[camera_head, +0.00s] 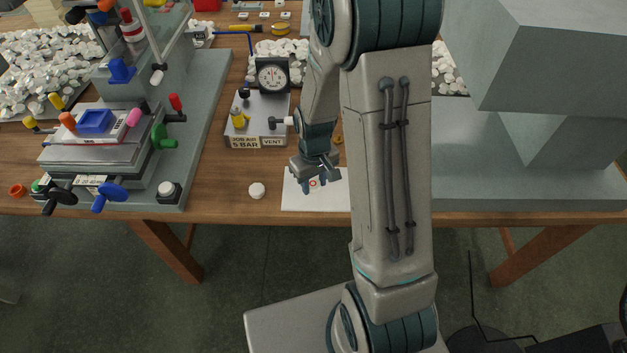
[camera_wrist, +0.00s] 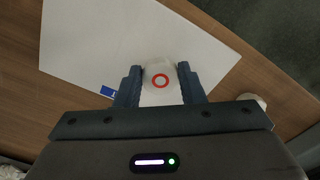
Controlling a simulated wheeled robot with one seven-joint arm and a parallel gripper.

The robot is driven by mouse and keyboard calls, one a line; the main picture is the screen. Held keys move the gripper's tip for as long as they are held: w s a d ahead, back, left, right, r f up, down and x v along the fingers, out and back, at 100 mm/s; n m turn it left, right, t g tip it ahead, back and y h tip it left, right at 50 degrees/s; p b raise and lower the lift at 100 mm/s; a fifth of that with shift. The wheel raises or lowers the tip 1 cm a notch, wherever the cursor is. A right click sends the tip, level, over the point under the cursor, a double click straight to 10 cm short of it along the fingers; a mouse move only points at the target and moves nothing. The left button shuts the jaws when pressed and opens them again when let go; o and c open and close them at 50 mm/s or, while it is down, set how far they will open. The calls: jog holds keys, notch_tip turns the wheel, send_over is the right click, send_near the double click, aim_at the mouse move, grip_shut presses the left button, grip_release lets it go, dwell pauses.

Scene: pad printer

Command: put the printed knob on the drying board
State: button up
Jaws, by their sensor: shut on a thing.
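The printed knob, white with a red ring on its face, shows between the fingertips in the wrist view (camera_wrist: 160,78). My gripper (camera_wrist: 159,84) is shut on it, one dark blue finger on each side. In the head view my gripper (camera_head: 314,184) is over the white sheet-like drying board (camera_head: 317,203) at the table's front edge. The board also shows in the wrist view (camera_wrist: 110,40), with a small blue mark near the left finger. I cannot tell whether the knob touches the board or hangs just above it.
A loose white knob (camera_head: 257,190) lies on the table left of the board. A grey box with a dial gauge (camera_head: 272,77) stands behind it. The pad printer (camera_head: 110,150), with coloured handles, stands at the left. A large grey block (camera_head: 550,60) is at the right.

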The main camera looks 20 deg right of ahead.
aim_at(314, 185)
jog(key=o, duration=1)
jog(key=shift+f, duration=0.15)
jog(key=shift+c, duration=0.2)
notch_tip(314, 185, up, 13)
jog(key=s+r+m+t, duration=0.2)
jog(key=s+r+m, duration=0.1)
jog(key=s+r, duration=0.6)
jog(key=shift+s+a+t+p, duration=0.3)
jog(key=shift+s+t+p, duration=0.15)
jog(key=shift+s, duration=1.8)
